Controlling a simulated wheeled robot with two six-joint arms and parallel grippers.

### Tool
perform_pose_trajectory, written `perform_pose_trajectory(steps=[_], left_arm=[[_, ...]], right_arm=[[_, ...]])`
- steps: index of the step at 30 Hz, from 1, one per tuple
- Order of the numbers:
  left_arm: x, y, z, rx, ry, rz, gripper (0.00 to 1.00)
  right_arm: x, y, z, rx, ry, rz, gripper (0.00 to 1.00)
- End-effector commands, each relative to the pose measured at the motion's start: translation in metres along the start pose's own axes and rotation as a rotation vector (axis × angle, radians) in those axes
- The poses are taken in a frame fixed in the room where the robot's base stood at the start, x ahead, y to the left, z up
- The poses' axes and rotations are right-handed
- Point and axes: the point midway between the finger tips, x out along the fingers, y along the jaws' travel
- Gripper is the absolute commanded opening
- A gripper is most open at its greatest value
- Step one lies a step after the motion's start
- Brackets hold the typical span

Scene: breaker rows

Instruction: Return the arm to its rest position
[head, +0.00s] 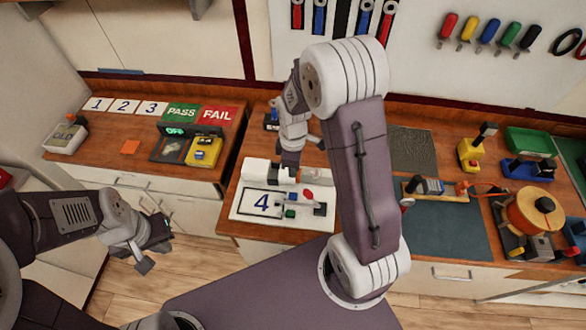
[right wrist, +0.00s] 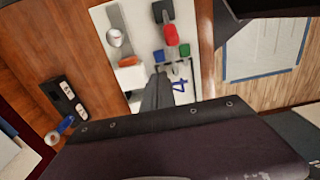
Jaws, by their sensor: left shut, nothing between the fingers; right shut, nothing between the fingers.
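My right arm rises from the front of the head view, bends over at the top and hangs down. Its gripper (head: 290,163) is shut and empty above the back edge of a white board marked 4 (head: 245,212). In the right wrist view the dark fingers (right wrist: 157,95) point over that board (right wrist: 105,50), beside its switches. I cannot tell whether they touch anything. My left gripper (head: 150,252) is shut and empty, held low over the floor in front of the left counter.
On the board stand a red-topped lever (head: 307,194) and small green and blue parts. The left counter carries number cards, PASS (head: 181,114) and FAIL (head: 217,116) cards and a yellow device (head: 203,152). An orange reel (head: 533,212) and other tools crowd the right bench.

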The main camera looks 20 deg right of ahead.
Motion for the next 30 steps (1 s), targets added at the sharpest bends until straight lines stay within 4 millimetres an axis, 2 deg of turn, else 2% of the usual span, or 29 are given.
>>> perform_pose_trajectory(steps=[11,14,17,18,20,21,24,27,30], left_arm=[[0.002,0.0,0.0,0.0,0.0,0.0,0.0],[0.024,-0.001,0.002,0.0,0.001,0.0,0.0],[0.062,-0.001,0.006,0.0,0.0,0.0,0.0],[0.076,-0.002,0.008,0.0,0.0,0.0,0.0],[0.09,-0.002,0.01,0.0,-0.001,0.0,0.0],[0.092,-0.002,0.01,0.0,-0.001,0.0,0.0],[0.087,-0.002,0.009,0.0,0.0,0.0,0.0],[0.085,-0.002,0.009,0.0,0.001,0.0,0.0],[0.084,-0.002,0.009,0.0,0.001,0.0,0.0]], right_arm=[[0.002,0.0,0.0,-0.001,0.0,0.0,0.0],[0.009,0.005,-0.007,-0.011,0.023,0.039,0.0],[0.015,-0.013,-0.006,-0.008,0.056,0.088,0.0],[0.019,-0.028,0.0,0.063,0.071,0.098,0.0],[0.026,-0.054,0.011,0.254,0.093,0.098,0.0],[0.027,-0.068,0.018,0.384,0.101,0.09,0.0],[0.029,-0.093,0.032,0.68,0.1,0.06,0.0],[0.033,-0.103,0.039,0.897,0.089,0.037,0.0],[0.033,-0.102,0.038,1.013,0.097,0.035,0.0]])
